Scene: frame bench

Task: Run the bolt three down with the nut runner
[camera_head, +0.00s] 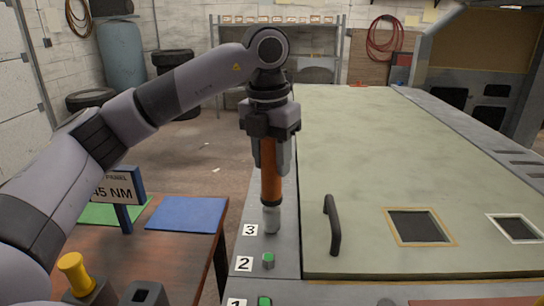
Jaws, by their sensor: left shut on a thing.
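My left gripper (271,160) is shut around the upper part of the nut runner (271,185), an orange upright tool with a grey socket at its lower end. The socket stands over the frame rail (287,245) beside the label 3 (250,230). Bolt three is hidden by the socket, and I cannot tell whether the socket touches it. Bolt two (268,260), with a green head, stands nearer beside the label 2 (244,263). Bolt one (264,301), also green, is at the bottom edge. My right gripper is out of view.
A large pale green panel (390,150) with a black handle (331,225) lies right of the rail. A brown table (180,262) at left carries a 45 NM sign (112,190), a blue mat (187,213), a green mat (100,213) and a yellow-handled tool (73,270).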

